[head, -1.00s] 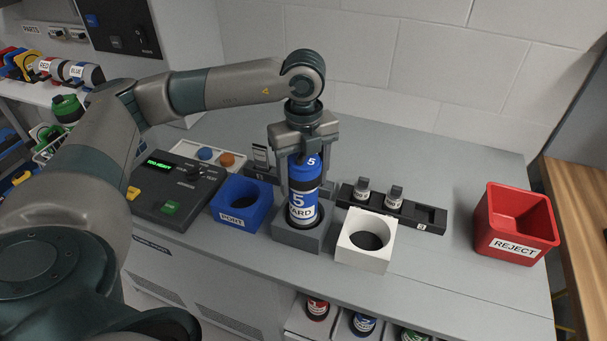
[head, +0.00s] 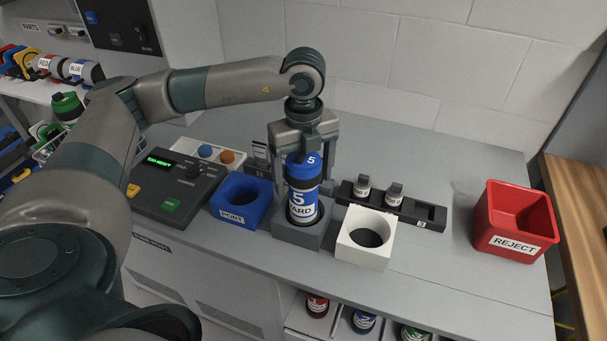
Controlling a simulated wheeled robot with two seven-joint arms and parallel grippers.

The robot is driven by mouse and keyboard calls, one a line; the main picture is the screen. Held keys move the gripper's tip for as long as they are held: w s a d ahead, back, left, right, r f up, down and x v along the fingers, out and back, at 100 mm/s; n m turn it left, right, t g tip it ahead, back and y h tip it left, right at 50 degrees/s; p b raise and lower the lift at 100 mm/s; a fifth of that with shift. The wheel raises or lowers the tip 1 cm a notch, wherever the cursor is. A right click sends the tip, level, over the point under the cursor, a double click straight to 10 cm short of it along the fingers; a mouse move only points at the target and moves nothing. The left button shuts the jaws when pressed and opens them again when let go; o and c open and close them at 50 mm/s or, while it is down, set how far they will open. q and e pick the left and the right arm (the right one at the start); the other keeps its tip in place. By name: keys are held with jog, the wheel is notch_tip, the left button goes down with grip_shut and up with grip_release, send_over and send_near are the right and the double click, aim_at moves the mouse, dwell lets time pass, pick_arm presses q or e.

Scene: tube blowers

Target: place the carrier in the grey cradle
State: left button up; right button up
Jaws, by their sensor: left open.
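The carrier (head: 303,205), a blue-capped cylinder with a "5" and a partly readable "ARD" label, stands upright in the grey cradle (head: 288,232). Its lower end is hidden inside the cradle. My left gripper (head: 306,180) is above and around the carrier's upper part, fingers pointing down. Its fingers are spread, with the near side of the carrier showing between them. My right gripper is not in view.
A blue "PORT" block (head: 240,202) stands left of the cradle and a white holed block (head: 364,255) right of it. A dark rack (head: 425,215) with small weights lies behind. A red REJECT bin (head: 514,222) is far right. A control box (head: 170,187) is left.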

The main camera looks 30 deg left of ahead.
aim_at(304, 157)
pick_arm(q)
jog(key=shift+r+b, duration=0.35)
jog(key=shift+r, duration=0.3)
notch_tip(304, 157, up, 4)
jog(key=shift+b, duration=0.7)
notch_tip(304, 157, up, 5)
jog(key=shift+r+b, duration=0.15)
jog(key=shift+b, duration=0.45)
jog(key=shift+r, duration=0.8)
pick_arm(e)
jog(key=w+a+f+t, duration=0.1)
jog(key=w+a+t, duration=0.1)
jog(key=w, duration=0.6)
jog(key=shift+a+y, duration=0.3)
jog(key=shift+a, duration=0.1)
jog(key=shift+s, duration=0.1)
